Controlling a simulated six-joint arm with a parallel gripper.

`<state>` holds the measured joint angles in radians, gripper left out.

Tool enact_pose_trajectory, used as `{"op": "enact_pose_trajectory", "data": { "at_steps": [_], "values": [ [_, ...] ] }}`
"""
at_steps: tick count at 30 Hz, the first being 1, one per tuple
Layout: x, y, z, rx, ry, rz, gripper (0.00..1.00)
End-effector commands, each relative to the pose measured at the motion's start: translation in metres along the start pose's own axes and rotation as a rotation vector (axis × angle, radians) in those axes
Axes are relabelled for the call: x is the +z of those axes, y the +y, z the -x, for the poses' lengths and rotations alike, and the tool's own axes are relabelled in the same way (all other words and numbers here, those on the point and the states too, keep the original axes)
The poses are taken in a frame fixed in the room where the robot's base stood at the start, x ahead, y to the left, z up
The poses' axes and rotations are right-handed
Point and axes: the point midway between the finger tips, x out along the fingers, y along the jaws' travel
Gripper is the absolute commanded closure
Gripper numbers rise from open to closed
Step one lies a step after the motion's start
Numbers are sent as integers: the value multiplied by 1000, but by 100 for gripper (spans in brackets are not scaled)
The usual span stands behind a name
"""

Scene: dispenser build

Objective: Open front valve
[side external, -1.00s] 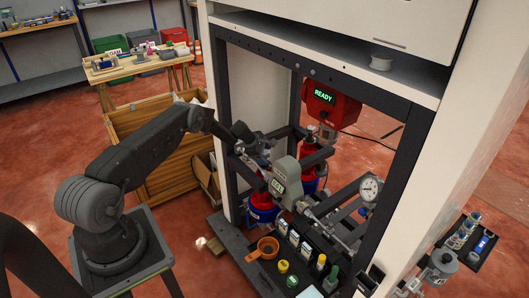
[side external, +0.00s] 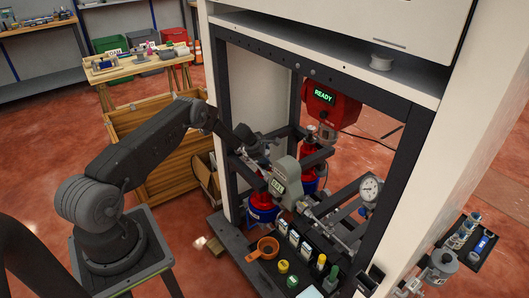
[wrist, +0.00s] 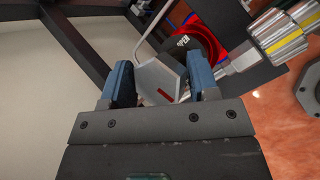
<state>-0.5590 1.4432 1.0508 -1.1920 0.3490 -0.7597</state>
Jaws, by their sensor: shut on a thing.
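In the wrist view, my gripper (wrist: 160,66) has its two blue-padded fingers closed on a light grey, angular piece (wrist: 158,84) with a small red mark, which looks like the front valve's handle. The valve body is mostly hidden there by my wrist and that unit.
A red box reading "READY" (side external: 331,104) and a pressure gauge (side external: 370,188) sit within the dark frame (side external: 222,125). Silver fittings (wrist: 285,32) lie right of my fingers.

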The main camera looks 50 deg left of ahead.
Motion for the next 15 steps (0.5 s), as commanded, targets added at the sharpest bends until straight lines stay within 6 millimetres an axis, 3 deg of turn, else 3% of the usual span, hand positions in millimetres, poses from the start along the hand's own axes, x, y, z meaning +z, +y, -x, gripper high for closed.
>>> {"op": "enact_pose_trajectory", "data": {
  "at_steps": [15],
  "values": [
    [2,1,0,59,46,106,74]
  ]
}}
